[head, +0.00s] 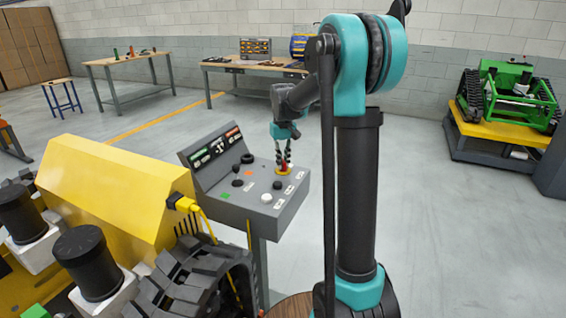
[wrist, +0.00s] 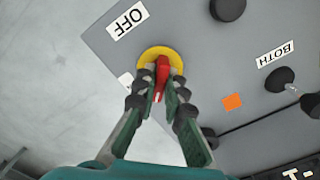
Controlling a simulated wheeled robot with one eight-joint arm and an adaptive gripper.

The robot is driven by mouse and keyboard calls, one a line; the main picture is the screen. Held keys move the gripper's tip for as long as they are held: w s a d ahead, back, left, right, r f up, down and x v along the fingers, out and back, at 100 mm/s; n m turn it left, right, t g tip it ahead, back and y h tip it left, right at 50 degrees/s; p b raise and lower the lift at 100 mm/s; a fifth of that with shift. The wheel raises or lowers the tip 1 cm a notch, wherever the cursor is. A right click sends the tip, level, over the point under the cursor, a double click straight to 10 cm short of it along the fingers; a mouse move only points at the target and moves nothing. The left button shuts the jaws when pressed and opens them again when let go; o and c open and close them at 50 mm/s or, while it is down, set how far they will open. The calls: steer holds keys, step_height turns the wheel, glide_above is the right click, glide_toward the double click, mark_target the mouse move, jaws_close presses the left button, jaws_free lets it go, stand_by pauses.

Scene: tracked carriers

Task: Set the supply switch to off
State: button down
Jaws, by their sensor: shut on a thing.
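The supply switch is a red handle (wrist: 162,75) on a round yellow base (wrist: 176,57), on the grey control console. In the wrist view an OFF label (wrist: 127,20) lies up and left of it. The handle stands roughly upright in that picture, slightly tilted, and does not clearly point at the label. My gripper (wrist: 158,84) is shut on the red handle, with a finger on each side. In the head view the gripper (head: 284,163) reaches down onto the red handle (head: 284,170) at the console's far right part. Part of the handle is hidden by the fingers.
The console (head: 243,207) also carries black knobs, a white knob (head: 266,198) and an orange square (wrist: 232,102). A BOTH label (wrist: 275,54) is near another knob. A yellow tracked machine (head: 110,190) stands close at left, with a yellow cable plugged in. Open floor lies to the right.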

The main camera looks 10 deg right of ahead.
steer(key=n, duration=0.4)
steer(key=shift+n, duration=0.3)
steer(key=n, duration=0.4)
stand_by(0.3)
steer(key=c, duration=1.6)
jaws_free()
steer(key=shift+r, duration=0.1)
step_height(320, 180, up, 12)
